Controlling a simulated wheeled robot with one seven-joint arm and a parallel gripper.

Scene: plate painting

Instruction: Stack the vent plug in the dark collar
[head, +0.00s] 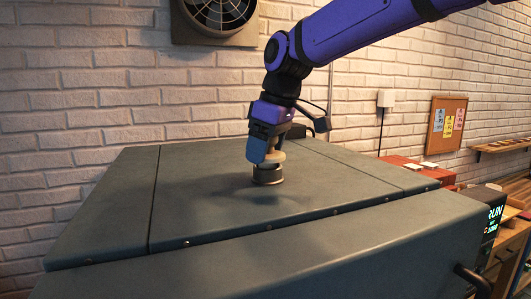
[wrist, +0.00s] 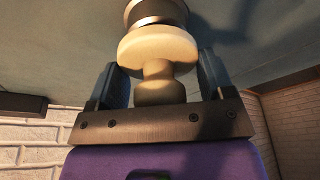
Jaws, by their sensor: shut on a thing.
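The vent plug (wrist: 158,52) is a cream, knob-shaped piece with a wide flange and a narrower neck. It shows in the wrist view between the two blue fingers of my gripper (wrist: 157,80). My gripper (head: 266,152) is shut on the plug and points down at the grey machine top in the head view. The dark collar (head: 268,175) is a short ring standing on that top, directly below the plug. The collar also shows in the wrist view (wrist: 155,13), beyond the flange. The plug looks at or just above the collar's rim; I cannot tell whether they touch.
The grey machine top (head: 205,195) is broad and clear around the collar, with panel seams and bolts. A brick wall (head: 90,110) with a fan (head: 220,12) stands behind. A red box (head: 403,165) and a lit display (head: 492,222) are at the right.

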